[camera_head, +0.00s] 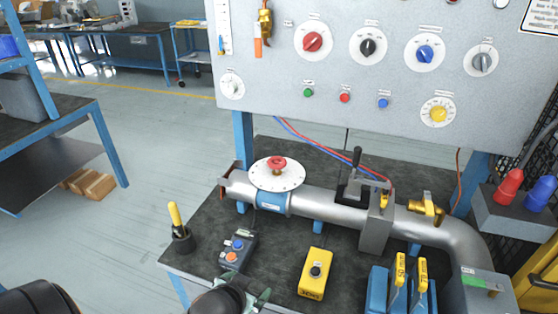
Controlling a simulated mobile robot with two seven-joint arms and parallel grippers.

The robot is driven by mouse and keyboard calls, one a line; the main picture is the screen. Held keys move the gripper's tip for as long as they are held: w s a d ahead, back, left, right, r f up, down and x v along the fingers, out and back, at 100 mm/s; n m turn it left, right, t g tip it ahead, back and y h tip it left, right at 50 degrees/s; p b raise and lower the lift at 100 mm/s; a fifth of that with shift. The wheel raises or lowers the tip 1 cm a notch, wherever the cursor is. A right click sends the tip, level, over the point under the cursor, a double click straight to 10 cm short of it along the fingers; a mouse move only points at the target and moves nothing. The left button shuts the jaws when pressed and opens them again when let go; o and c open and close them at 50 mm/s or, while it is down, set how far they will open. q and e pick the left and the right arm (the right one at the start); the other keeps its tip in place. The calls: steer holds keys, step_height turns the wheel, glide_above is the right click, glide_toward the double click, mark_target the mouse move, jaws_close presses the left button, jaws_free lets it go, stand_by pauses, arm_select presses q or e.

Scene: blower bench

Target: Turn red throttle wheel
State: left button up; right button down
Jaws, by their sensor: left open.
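The red throttle wheel (277,163) sits at the centre of a round white dial plate (289,181) on top of the silver pipe (323,206). The pipe lies along the dark bench top. My left gripper (250,290) is at the bottom of the view, low in front of the bench. Its greenish fingers are apart and I see nothing between them. It is well in front of and below the wheel, not touching it. The dark wrist hides part of the bench's front edge. My right gripper does not show.
A grey control box (238,249) with orange and blue buttons, a yellow button box (315,272) and a cup with a yellow-handled tool (180,233) stand on the bench. A black lever clamp (355,180) rises over the pipe. A knob panel (300,110) stands behind.

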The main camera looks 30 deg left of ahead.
arm_select(q)
steer(key=w+a+r+n+t+y, duration=0.2)
steer(key=w+a+r+t, duration=0.3)
steer(key=w, duration=0.4)
steer(key=m+t+h, duration=0.1)
steer(key=t, duration=0.3)
glide_toward(273, 166)
steer(key=w, duration=0.1)
steer(key=x, duration=1.2)
steer(key=shift+s+p, duration=0.1)
steer(key=shift+p, duration=0.25)
